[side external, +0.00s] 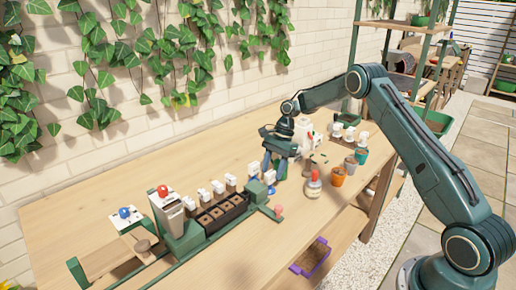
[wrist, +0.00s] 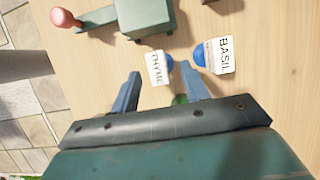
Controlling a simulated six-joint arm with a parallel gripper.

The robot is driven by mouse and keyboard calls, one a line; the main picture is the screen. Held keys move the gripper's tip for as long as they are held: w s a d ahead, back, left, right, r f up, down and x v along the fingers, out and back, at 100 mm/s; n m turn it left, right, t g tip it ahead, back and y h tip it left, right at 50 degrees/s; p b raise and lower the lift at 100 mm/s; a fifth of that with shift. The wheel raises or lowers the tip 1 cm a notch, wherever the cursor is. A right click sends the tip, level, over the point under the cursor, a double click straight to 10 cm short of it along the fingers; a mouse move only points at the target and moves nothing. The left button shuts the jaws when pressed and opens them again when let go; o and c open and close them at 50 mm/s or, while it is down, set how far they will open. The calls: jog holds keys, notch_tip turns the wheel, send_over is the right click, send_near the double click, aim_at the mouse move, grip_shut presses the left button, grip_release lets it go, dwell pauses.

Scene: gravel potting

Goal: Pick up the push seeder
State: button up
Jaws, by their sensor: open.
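My gripper (side external: 274,166) is open above the table, its two blue fingers apart. In the wrist view my gripper (wrist: 158,82) points toward a white THYME tag (wrist: 157,68) with a blue round part, which lies just beyond the fingertips. A small green round thing (wrist: 180,99) shows partly between the fingers, mostly hidden by the gripper. I cannot tell for sure which thing is the push seeder. A pale, rounded piece with a red knob (side external: 313,186) stands upright to the right of my gripper, apart from it.
A BASIL tag (wrist: 221,55) with a blue part is beside the THYME tag. A green block (wrist: 145,16) and a pink knob (wrist: 64,18) are near. A dark planting tray (side external: 222,215) stands left. Orange pots (side external: 338,176) stand right. Bare wood (side external: 290,238) lies in front.

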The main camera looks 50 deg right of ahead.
aim_at(269, 182)
jog(key=shift+a+f, duration=0.1)
jog(key=shift+f, duration=0.05)
jog(key=shift+x, duration=2.5)
grip_shut()
